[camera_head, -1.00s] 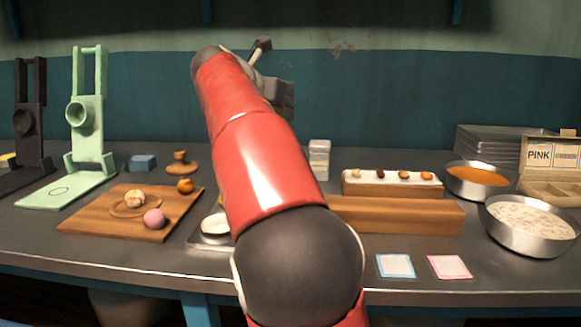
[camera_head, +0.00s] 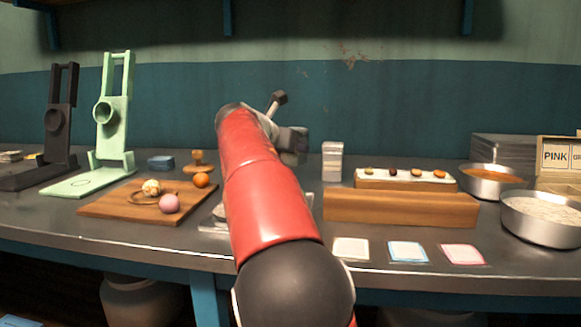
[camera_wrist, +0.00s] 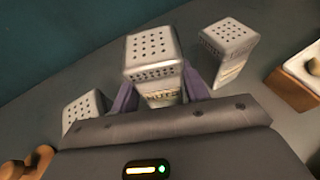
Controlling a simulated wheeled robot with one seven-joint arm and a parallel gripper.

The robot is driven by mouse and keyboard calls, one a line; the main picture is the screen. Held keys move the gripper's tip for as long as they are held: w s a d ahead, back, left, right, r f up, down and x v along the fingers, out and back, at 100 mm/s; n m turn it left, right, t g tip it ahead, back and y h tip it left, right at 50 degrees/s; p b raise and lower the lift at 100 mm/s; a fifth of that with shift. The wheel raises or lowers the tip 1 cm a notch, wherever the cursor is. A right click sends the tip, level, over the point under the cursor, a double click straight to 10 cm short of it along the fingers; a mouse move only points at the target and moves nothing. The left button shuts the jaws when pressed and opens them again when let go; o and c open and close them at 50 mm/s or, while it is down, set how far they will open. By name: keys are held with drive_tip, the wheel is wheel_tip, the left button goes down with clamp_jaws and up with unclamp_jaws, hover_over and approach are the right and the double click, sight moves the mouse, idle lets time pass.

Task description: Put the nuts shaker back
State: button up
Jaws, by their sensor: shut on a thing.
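In the wrist view the nuts shaker (camera_wrist: 150,52), a pale box with a perforated top and a "NUTS" label, stands between the purple fingers of my gripper (camera_wrist: 158,84). The gripper is shut on it. Its lower part is hidden, so I cannot tell whether it touches the counter. A similar shaker (camera_wrist: 232,42) stands to the right and another (camera_wrist: 84,107) to the left, partly covered by the gripper body. In the head view one pale shaker (camera_head: 332,161) shows right of my wrist, near the wall. My arm hides the fingers and held shaker there.
A wooden block (camera_head: 400,208) and a tray of small toppings (camera_head: 405,180) lie right of the shakers. Metal bowls (camera_head: 545,220) stand farther right. A wooden board (camera_head: 115,208) with balls and a green stand (camera_head: 108,125) are left. The teal wall (camera_head: 400,105) is close behind.

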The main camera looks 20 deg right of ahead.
sight(289, 158)
wheel_tip(289, 158, down, 3)
drive_tip(key=b, duration=0.3)
drive_tip(key=shift+f, duration=0.2)
drive_tip(key=shift+r, duration=0.2)
drive_tip(key=shift+f, duration=0.1)
drive_tip(key=o, duration=1.1)
drive_tip(key=shift+c, duration=0.2)
drive_tip(key=v, duration=1.2)
